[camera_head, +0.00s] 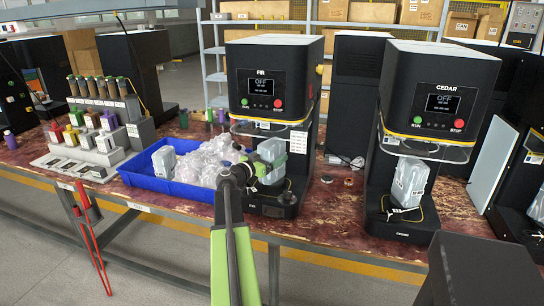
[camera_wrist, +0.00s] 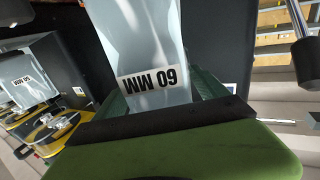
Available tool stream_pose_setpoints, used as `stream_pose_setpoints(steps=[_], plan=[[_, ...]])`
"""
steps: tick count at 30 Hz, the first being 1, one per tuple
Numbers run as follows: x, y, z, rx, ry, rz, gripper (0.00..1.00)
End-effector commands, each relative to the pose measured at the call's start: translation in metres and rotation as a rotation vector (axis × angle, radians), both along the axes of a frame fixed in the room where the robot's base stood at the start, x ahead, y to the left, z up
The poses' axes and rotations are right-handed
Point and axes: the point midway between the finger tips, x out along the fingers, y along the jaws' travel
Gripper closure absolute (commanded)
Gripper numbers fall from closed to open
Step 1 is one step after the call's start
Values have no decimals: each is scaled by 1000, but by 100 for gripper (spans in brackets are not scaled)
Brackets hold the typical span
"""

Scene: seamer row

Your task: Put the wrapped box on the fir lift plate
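The wrapped box (camera_head: 272,152), pale grey-blue in clear wrap, is at the front of the fir seamer (camera_head: 275,62). My gripper (camera_head: 262,170), with green fingers, appears shut on it. In the wrist view the box (camera_wrist: 140,40), with a black-print label, rises between the near green finger and a darker green finger behind. The fir lift plate (camera_head: 275,206) is low on the fir machine's dark base, below the box and partly hidden by my gripper and arm. I cannot tell whether the box touches it.
A blue tray (camera_head: 165,188) holding clear wrap and another wrapped box (camera_head: 163,162) stands left of my arm. The cedar seamer (camera_head: 440,80) holds a wrapped box (camera_head: 409,182). Between the machines lie small round pieces (camera_head: 327,179). A bottle rack (camera_head: 105,115) stands at left.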

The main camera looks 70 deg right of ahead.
Motion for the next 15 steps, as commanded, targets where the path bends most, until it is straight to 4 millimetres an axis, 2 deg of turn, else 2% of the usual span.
stream_pose_setpoints(steps=[6, 10, 15], plan=[[0, 0, 6, 0, 0, 0, 17], [7, 24, 3, 0, 0, 3, 17], [22, 66, 3, 0, 0, 4, 17]])
